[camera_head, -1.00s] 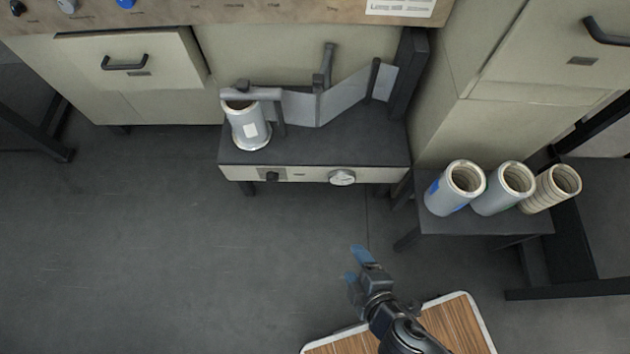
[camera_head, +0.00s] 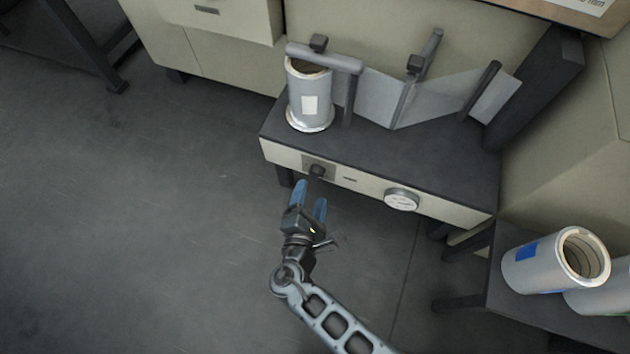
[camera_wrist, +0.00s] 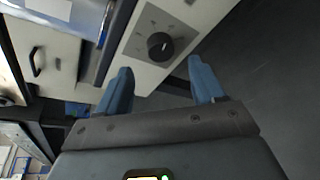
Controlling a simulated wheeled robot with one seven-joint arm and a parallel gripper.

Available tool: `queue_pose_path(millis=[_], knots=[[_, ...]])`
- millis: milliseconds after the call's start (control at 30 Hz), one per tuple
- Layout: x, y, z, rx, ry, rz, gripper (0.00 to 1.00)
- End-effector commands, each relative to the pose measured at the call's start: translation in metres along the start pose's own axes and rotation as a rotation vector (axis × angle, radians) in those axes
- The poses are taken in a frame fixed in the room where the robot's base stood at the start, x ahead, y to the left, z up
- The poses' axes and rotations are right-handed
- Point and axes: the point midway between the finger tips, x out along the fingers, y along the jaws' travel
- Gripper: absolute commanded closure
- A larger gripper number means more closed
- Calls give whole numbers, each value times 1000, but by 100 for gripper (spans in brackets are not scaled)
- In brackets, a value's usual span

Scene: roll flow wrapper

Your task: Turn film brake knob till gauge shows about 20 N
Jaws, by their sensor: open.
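The black film brake knob (camera_head: 317,170) sits on a grey plate on the left part of the bench's front panel (camera_head: 276,152). In the wrist view the knob (camera_wrist: 160,46) shows beyond and between the fingertips, with a light pointer mark on it. The round white gauge (camera_head: 401,199) is to the right on the same panel; its reading is too small to tell. My gripper (camera_head: 311,196), with blue fingers, is open and empty, just in front of and below the knob. In the wrist view my gripper (camera_wrist: 160,78) is apart from the knob.
A film roll (camera_head: 309,98) stands on the bench top (camera_head: 430,150), its grey film (camera_head: 440,100) running right past posts. Cabinets stand behind. The floor (camera_head: 130,230) at left is clear.

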Motion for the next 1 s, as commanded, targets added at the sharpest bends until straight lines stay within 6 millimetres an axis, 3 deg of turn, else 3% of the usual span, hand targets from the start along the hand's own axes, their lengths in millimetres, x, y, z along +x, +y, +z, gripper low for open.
queue_pose_path(millis=[100,333,733,1000], knots=[[22,-2,-1,3,-3,-2,32],[50,-2,-1,3,0,-1,32],[57,-1,0,3,1,-2,32],[57,-1,0,3,1,-2,58]])
